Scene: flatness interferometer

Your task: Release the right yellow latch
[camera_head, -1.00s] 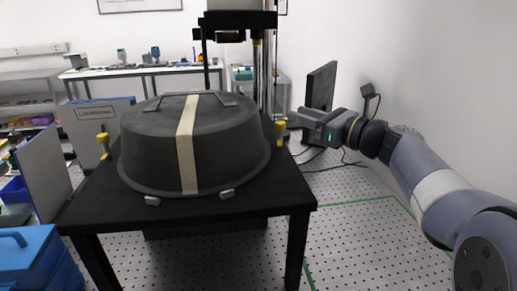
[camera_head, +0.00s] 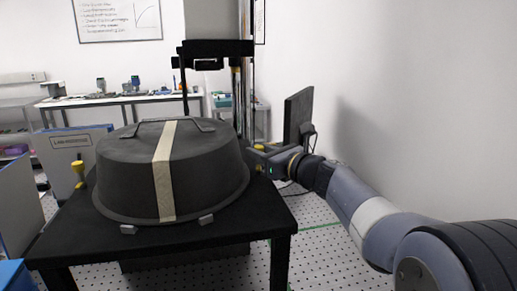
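A dark grey, lidded round tub (camera_head: 205,170) with a beige strip down its front sits on a black table (camera_head: 240,222). The left yellow latch (camera_head: 79,170) stands upright at the table's left edge. At the right side of the tub, a little yellow of the right yellow latch (camera_head: 259,147) shows. The rest of it is hidden by my gripper (camera_head: 253,160), which reaches in from the right. The gripper's tip is at the latch, close beside the tub's wall. The fingers are too small and dark to tell whether they are open or touching it.
A dark upright panel (camera_head: 298,118) stands behind my arm on the right. A black-framed column (camera_head: 240,95) rises behind the tub. A white workbench (camera_head: 150,97) with small items is at the back. The perforated floor is clear right of the table.

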